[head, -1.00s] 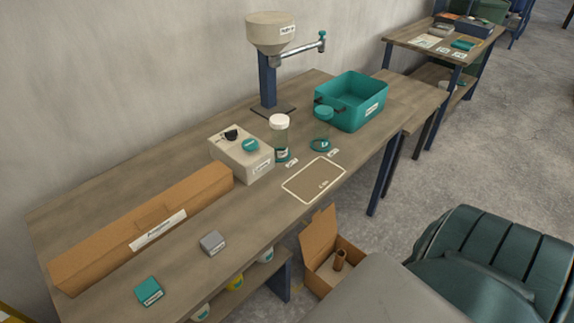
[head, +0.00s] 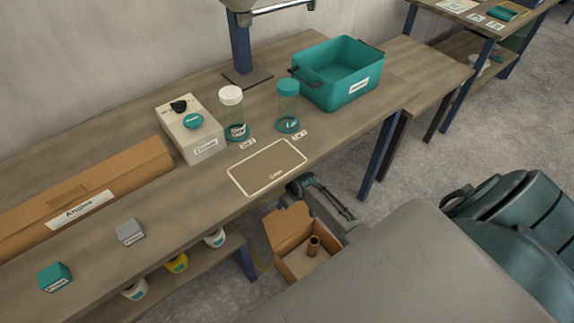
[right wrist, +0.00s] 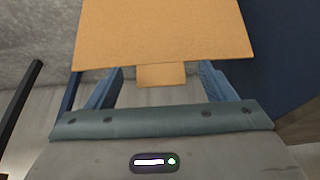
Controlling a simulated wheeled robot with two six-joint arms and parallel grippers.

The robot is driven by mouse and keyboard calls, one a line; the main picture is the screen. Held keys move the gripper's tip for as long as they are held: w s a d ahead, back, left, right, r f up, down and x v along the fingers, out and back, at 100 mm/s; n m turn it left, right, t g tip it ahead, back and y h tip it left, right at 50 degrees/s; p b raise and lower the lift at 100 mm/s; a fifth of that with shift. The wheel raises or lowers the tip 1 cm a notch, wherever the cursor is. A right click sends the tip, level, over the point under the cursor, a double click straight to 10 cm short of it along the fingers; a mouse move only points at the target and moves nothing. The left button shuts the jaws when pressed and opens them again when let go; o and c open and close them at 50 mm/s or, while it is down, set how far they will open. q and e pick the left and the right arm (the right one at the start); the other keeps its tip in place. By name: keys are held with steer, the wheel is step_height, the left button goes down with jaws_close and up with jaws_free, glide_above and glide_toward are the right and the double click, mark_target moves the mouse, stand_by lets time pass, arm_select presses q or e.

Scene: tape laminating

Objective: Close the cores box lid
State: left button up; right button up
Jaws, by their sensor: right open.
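The cores box (head: 292,268) is a brown cardboard box on the floor beside the bench. Its lid (head: 286,228) stands open and upright at the far side. A brown core (head: 313,246) stands inside. My right gripper (head: 296,190) is just beyond the lid's upper edge, partly hidden by the bench edge. In the right wrist view, its fingers (right wrist: 160,88) are apart, with the cardboard lid (right wrist: 160,35) and its small tab (right wrist: 161,75) ahead of them. Nothing is held between them; contact with the lid is unclear. My left gripper is not in view.
The bench (head: 330,145) runs close above the box, with its leg (head: 246,262) to the left. Cups (head: 177,263) stand on the low shelf. Grey floor (head: 400,170) is open behind.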

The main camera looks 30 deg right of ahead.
steer(key=shift+w, duration=0.8)
steer(key=shift+w+f, duration=0.15)
steer(key=shift+f, duration=0.1)
steer(key=shift+w+f, duration=0.1)
steer(key=shift+f, duration=0.25)
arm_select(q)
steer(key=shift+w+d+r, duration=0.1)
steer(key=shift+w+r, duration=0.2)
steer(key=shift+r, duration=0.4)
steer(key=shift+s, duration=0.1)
